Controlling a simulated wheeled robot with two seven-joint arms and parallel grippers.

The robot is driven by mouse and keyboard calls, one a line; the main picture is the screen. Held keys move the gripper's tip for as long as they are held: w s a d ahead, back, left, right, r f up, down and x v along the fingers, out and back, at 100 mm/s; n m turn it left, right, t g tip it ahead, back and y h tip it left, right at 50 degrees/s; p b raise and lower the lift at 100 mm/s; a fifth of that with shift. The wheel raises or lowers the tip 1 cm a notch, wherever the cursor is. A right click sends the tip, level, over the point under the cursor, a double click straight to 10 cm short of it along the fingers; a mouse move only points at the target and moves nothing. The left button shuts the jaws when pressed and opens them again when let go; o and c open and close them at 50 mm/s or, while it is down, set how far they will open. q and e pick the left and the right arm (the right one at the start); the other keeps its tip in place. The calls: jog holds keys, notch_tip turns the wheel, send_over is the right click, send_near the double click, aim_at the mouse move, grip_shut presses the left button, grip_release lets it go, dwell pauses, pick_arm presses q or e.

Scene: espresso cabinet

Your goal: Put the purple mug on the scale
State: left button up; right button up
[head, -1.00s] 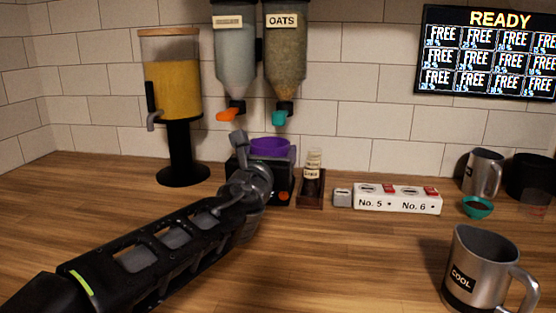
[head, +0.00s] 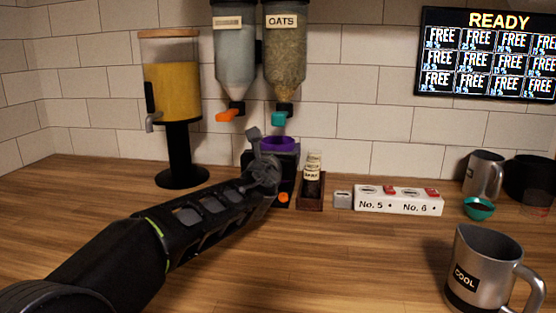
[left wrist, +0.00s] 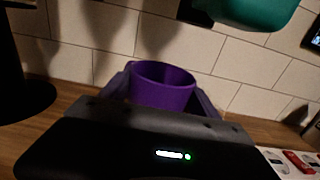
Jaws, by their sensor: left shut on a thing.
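The purple mug (head: 278,143) is upright at the back of the counter, below the teal spout of the oats dispenser. My left gripper (head: 265,165) is shut on it, and the arm hides its lower part. In the left wrist view the purple mug (left wrist: 163,88) sits between the two fingers, its rim open upward. The scale seems to be the black box with an orange knob (head: 284,198), mostly hidden behind my arm. The mug is over or on this box; whether its base touches cannot be told. My right gripper is not in view.
The oats dispenser (head: 285,50) hangs above with its teal spout (head: 279,119) close over the mug. A small jar (head: 313,175) stands just right. A white block (head: 398,200) and a grey mug (head: 481,268) are further right. A yellow-filled dispenser (head: 173,90) stands left.

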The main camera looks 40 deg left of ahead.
pick_arm(q)
jog(key=shift+f, duration=0.65)
jog(key=o, duration=1.6)
jog(key=shift+s, duration=0.1)
jog(key=v, duration=1.2)
jog(key=shift+r, duration=0.1)
